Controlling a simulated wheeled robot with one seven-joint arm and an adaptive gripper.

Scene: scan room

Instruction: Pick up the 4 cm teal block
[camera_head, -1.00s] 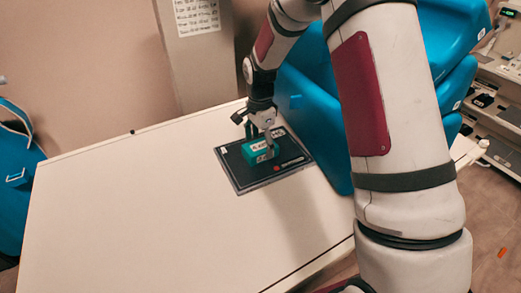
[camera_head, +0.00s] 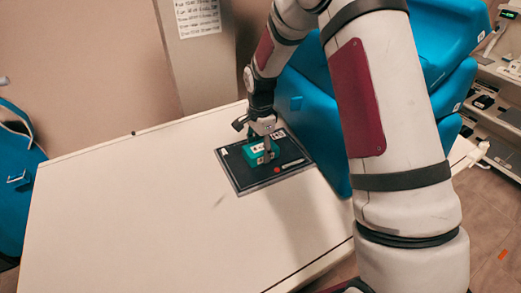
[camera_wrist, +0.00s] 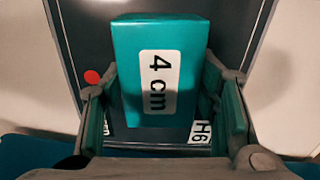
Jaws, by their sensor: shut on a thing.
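The teal block (camera_head: 258,156), with a white label, is at the black mat (camera_head: 236,174) on the white table. My gripper (camera_head: 260,142) comes down on it from above, with its fingers on either side. In the wrist view the block (camera_wrist: 190,75) fills the space between the fingers, and its label reads "4 cm". My gripper is shut on the block. The block's underside is hidden, so I cannot tell whether it touches the mat.
The mat has a red dot (camera_head: 277,170) and white markings. The white table (camera_head: 130,210) is clear to the left. A blue padded chair (camera_head: 318,110) stands close behind and right of the mat. Shelves (camera_head: 500,90) with equipment are at the far right.

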